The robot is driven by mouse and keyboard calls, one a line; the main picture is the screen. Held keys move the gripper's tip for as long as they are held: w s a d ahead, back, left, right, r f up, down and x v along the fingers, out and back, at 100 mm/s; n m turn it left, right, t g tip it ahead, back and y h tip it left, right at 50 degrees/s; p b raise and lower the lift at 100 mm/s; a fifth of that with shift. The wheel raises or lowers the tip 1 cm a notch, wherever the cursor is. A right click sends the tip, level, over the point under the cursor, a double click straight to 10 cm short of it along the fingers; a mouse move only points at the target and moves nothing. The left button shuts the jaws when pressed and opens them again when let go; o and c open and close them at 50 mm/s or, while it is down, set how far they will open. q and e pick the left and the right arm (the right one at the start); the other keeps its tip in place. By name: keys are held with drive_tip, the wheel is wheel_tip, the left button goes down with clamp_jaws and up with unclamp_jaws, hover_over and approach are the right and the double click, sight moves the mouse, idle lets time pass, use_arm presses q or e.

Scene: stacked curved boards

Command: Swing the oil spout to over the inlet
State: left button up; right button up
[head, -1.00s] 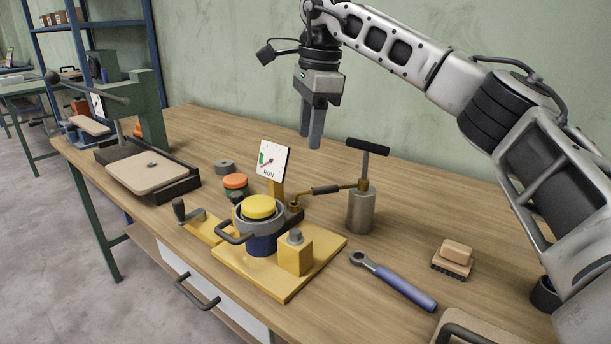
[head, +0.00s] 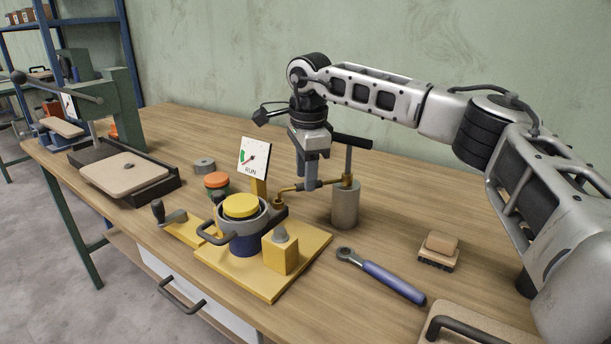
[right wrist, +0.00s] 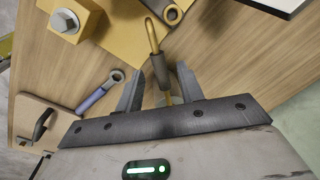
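The oil spout (head: 285,191) is a thin brass tube with a dark sleeve, reaching left from the grey oil can (head: 345,206). Its bent tip is close to the clamp-like fixture on the yellow base (head: 275,281). In the right wrist view, the spout (right wrist: 152,35) runs between the fingers, beside a small dark ring (right wrist: 172,14) that may be the inlet. My right gripper (head: 308,183) points down at the sleeve. In the right wrist view, its fingers (right wrist: 160,88) look apart, one on each side of the spout; contact is unclear. My left gripper is out of view.
A gauge card reading RUN (head: 254,158) stands behind the yellow-capped cup (head: 241,206). A yellow block (head: 280,257) with a bolt sits on the base. A blue-handled wrench (head: 385,279) and a brush (head: 439,250) lie right. The back right table is clear.

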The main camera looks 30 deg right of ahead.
drive_tip(key=shift+w+f, duration=0.1)
drive_tip(key=shift+f, duration=0.6)
clamp_jaws()
drive_tip(key=shift+w+r+m+p, duration=0.25)
drive_tip(key=shift+w+m+p, duration=0.05)
drive_tip(key=shift+p, duration=0.3)
drive_tip(key=shift+w+d+f+m+p, duration=0.1)
drive_tip(key=shift+w+d+m+p, duration=0.1)
drive_tip(key=shift+w+m+p, duration=0.3)
drive_tip(key=shift+w+d+f+m+p, duration=0.1)
drive_tip(key=shift+w+d+m+p, duration=0.15)
drive_tip(key=shift+m, duration=0.35)
unclamp_jaws()
drive_tip(key=shift+w, duration=0.1)
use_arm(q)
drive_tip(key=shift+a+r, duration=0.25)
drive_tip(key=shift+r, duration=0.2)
